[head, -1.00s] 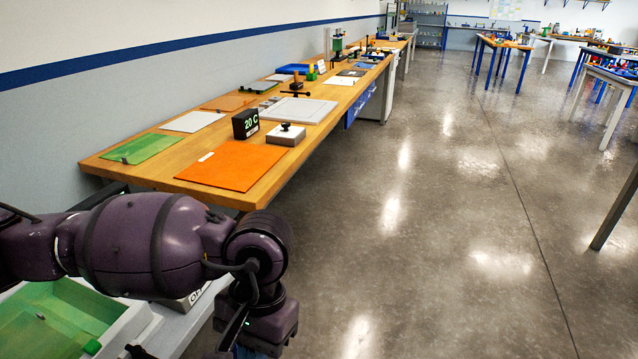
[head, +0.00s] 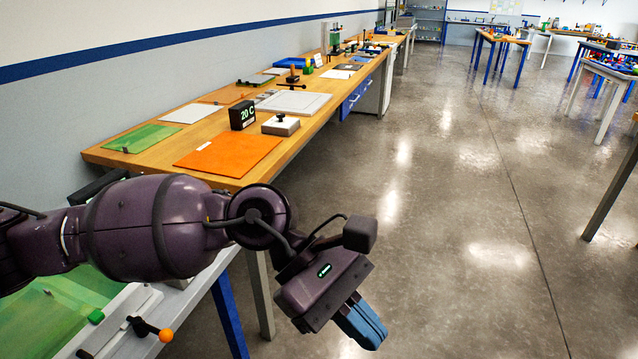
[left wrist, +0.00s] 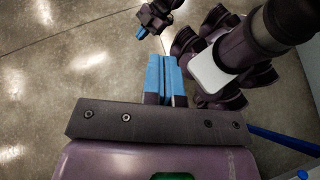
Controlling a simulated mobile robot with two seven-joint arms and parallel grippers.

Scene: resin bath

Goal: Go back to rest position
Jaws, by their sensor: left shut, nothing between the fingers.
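My left gripper (head: 362,324) hangs over the grey floor in the head view, beyond the bench's near edge. Its blue fingers are together with nothing between them. In the left wrist view the same fingers (left wrist: 165,78) lie side by side, pointing at the floor and my own base. What looks like my right gripper (left wrist: 142,33), with a small blue tip, shows at the top of the left wrist view. It is too small to tell its jaws. It is not in the head view.
A tray with a green floor (head: 50,318) and an orange-knobbed clamp (head: 148,329) lie at the lower left, under my left arm. A wooden bench (head: 262,171) with an orange mat (head: 228,155) and a black 20 C display (head: 242,115) runs along the wall.

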